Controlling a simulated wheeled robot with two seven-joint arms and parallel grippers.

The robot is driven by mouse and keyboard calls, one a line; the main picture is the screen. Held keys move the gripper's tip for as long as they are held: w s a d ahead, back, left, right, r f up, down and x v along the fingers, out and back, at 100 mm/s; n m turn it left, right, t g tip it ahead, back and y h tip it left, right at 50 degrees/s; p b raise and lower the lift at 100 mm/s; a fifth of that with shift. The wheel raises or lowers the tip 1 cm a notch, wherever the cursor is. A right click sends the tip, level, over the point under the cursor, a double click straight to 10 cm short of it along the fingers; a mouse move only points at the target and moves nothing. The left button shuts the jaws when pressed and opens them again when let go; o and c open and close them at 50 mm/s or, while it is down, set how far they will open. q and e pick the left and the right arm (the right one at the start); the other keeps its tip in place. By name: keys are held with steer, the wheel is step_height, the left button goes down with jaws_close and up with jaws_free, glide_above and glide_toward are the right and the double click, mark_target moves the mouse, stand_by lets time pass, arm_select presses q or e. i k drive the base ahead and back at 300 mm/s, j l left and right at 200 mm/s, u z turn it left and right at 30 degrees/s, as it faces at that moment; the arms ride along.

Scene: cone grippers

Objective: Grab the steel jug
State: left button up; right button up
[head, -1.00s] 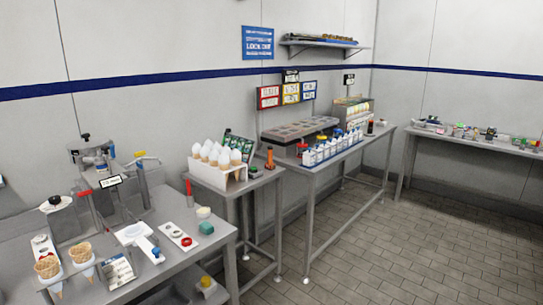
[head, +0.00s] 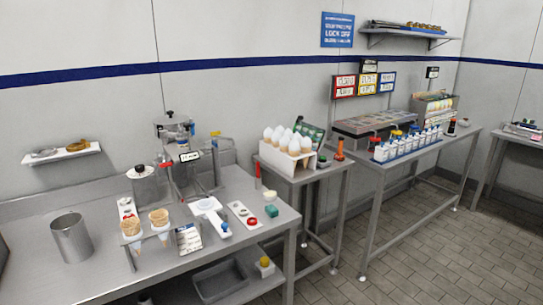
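The steel jug is most likely the plain grey metal cylinder (head: 71,238) standing upright at the left end of the near steel table, in the head view. Its top is open, and no handle or spout can be made out. Nothing touches it. Neither of my grippers is in view.
The near steel table (head: 105,208) also bears two cones in a stand (head: 158,220), a dispenser machine (head: 185,160) and small boxes. A wall shelf (head: 62,153) hangs behind the cylinder. The tiled floor (head: 430,240) is clear.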

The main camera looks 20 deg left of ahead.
mark_target(70, 235)
steer(key=u, duration=1.8)
